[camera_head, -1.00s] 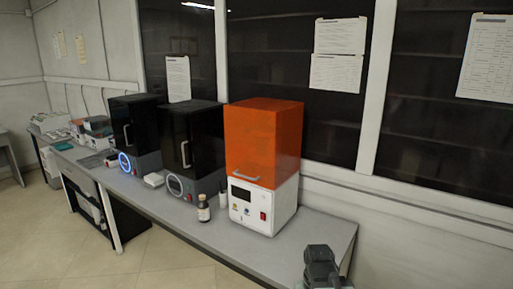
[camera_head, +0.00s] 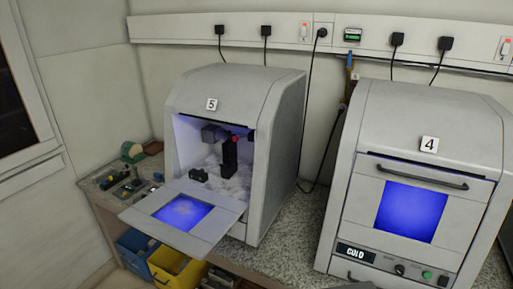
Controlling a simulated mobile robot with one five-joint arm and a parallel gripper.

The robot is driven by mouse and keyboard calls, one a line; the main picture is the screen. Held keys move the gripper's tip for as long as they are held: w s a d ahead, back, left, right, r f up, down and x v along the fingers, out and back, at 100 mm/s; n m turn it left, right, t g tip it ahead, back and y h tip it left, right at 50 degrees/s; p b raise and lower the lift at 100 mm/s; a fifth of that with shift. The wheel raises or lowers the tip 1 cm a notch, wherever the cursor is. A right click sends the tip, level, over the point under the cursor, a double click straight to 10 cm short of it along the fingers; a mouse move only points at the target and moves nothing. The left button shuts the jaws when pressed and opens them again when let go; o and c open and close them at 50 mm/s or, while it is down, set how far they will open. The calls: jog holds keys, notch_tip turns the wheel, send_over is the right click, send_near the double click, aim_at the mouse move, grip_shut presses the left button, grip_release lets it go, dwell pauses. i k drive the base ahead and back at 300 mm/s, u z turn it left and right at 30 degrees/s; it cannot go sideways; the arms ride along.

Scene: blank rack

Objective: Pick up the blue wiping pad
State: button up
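I cannot make out a blue wiping pad in the head view. The blue things I see are a blue bin (camera_head: 136,262) under the bench, the blue-lit windows of two machines, and a small blue-topped item (camera_head: 350,62) hanging on the wall between the machines. My gripper does not show in this view.
Machine 5 (camera_head: 270,130) has its front door (camera_head: 215,230) folded down, with white powdery material and dark parts inside. Machine 4 (camera_head: 345,200) is shut, its display reading COLD. Small tools (camera_head: 128,188) lie at the bench's left end. A yellow bin (camera_head: 178,270) stands below.

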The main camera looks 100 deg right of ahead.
aim_at(158, 176)
jog(key=k, duration=0.3)
jog(key=u, duration=1.25)
jog(key=i, duration=1.75)
jog(key=z, duration=4.85)
jog(key=i, duration=0.95)
jog(key=z, duration=0.1)
